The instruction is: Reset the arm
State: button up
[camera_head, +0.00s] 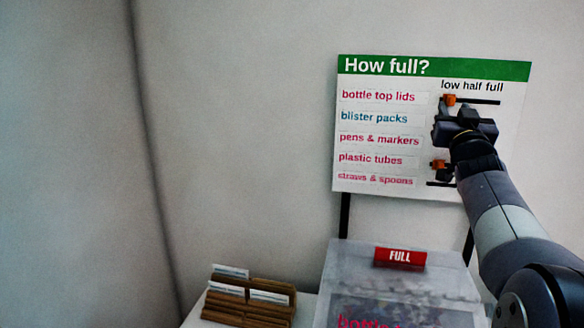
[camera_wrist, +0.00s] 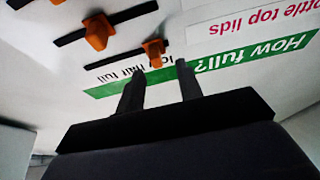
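My gripper (camera_head: 462,120) is in front of the right part of a white board (camera_head: 384,183) headed "How full?". In the wrist view its two dark fingers (camera_wrist: 160,84) are apart with nothing between them. An orange slider (camera_wrist: 155,48) shows just beyond the fingertips; I cannot tell whether they touch it. That slider, on the bottle top lids row, also shows in the head view (camera_head: 450,100), at the low end of its black track. A second orange slider (camera_wrist: 97,32) sits partway along the neighbouring track. Another orange slider (camera_head: 438,164) shows below my gripper. My arm hides the middle rows' tracks.
A translucent bin (camera_head: 345,275) with a red "FULL" tag (camera_head: 400,257) stands below the board, near my arm. A brown card holder (camera_head: 245,310) with white cards stands at lower left. The wall (camera_head: 240,130) left of the board is bare, with free room before it.

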aim_at(451, 101)
jog(key=p+x, duration=0.1)
jog(key=x, duration=0.3)
jog(key=shift+w+r, duration=0.1)
jog(key=shift+s+d, duration=0.3)
jog(key=shift+d, duration=0.4)
jog(key=shift+a, duration=0.15)
